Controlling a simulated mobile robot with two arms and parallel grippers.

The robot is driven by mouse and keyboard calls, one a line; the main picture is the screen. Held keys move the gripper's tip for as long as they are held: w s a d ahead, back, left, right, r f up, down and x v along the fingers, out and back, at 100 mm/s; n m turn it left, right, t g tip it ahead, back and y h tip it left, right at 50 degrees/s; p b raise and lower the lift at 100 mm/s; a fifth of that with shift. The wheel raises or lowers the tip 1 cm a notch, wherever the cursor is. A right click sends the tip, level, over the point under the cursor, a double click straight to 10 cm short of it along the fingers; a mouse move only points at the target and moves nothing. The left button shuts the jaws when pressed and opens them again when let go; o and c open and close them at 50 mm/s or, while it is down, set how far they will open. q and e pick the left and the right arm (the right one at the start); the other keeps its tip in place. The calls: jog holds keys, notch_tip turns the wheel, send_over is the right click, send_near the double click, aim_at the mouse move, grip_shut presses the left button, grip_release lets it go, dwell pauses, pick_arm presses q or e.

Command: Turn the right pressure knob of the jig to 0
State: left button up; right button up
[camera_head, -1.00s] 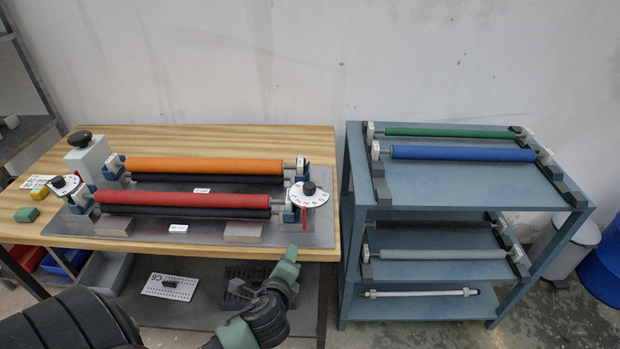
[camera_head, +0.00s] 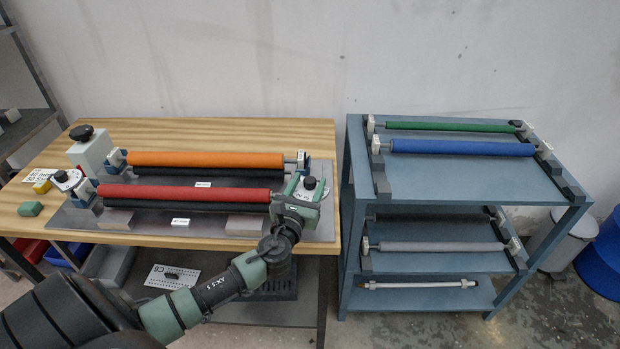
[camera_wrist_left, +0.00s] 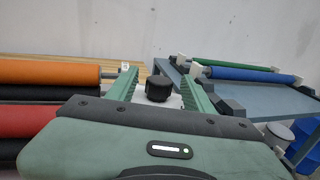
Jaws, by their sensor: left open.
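The jig's right pressure knob (camera_head: 310,183) is a black knob on a white dial at the right end of the rollers. My left gripper (camera_head: 302,187) is open at this knob, its green fingers around the dial area. In the left wrist view the black knob (camera_wrist_left: 158,88) stands between the two green fingers (camera_wrist_left: 160,90), with a gap on each side. Most of the white dial and its numbers are hidden by the gripper. The jig holds a red roller (camera_head: 185,194) and an orange roller (camera_head: 205,159). My right gripper is not in view.
The left pressure knob (camera_head: 61,176) sits on its dial at the jig's left end. A grey block with a black knob (camera_head: 91,147) stands behind it. A blue rack (camera_head: 460,180) with green, blue and grey rollers stands close on the right, across a narrow gap.

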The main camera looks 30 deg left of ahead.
pick_arm(q)
jog(key=shift+x, duration=0.85)
grip_shut()
jog(key=shift+d+n+y, duration=0.1)
jog(key=shift+n+y, duration=0.2)
